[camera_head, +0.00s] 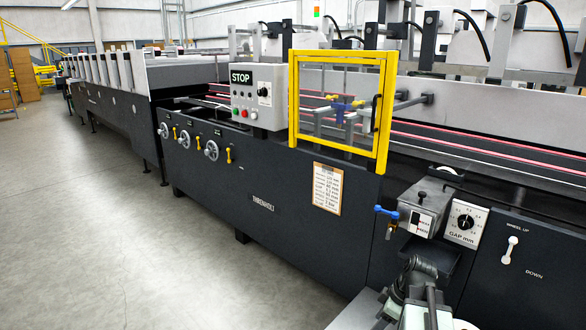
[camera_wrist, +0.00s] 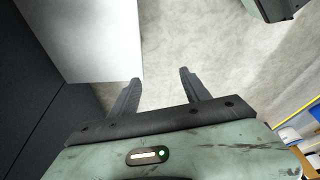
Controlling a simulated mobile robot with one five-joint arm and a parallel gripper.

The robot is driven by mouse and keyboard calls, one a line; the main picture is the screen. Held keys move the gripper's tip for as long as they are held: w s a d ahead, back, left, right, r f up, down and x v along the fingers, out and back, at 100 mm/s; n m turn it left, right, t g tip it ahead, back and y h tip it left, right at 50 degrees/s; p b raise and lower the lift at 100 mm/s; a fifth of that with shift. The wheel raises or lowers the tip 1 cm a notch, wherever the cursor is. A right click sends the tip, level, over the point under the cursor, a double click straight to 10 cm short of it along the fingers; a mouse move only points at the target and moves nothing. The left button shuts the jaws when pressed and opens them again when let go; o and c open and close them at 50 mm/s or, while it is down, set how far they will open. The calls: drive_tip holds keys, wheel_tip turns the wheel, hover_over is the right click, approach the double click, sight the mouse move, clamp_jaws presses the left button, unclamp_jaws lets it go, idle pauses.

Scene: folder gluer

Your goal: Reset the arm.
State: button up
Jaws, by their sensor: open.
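My gripper (camera_wrist: 160,84) shows in the wrist view with its two dark fingers apart and nothing between them. Pale grey floor lies beyond the fingertips. In the head view part of my arm shows at the bottom right, in front of the dark machine panel; the fingers cannot be made out there. The folder gluer (camera_head: 260,210) runs from the right foreground to the far left.
The machine carries a STOP control box (camera_head: 258,97), a yellow guard frame (camera_head: 384,100), a grey glue unit with a blue-handled valve (camera_head: 388,212), a gap dial (camera_head: 466,221) and a white lever (camera_head: 510,250). A pale flat surface (camera_wrist: 85,35) lies left of the fingers. Open floor (camera_head: 80,220) spreads left.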

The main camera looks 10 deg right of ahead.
drive_tip(key=a+f+m+g+h, duration=0.1)
drive_tip(key=a+m+g+h, duration=0.15)
drive_tip(key=a, duration=2.15)
wheel_tip(320, 180, up, 29)
drive_tip(key=d+m+p, duration=0.2)
drive_tip(key=m+p, duration=0.5)
drive_tip(key=p, duration=2.2)
drive_tip(key=shift+d+f, duration=0.15)
drive_tip(key=shift+d, duration=0.05)
drive_tip(key=shift+w+f+m+h, duration=0.1)
drive_tip(key=shift+m+h, duration=0.15)
drive_tip(key=shift+c, duration=0.3)
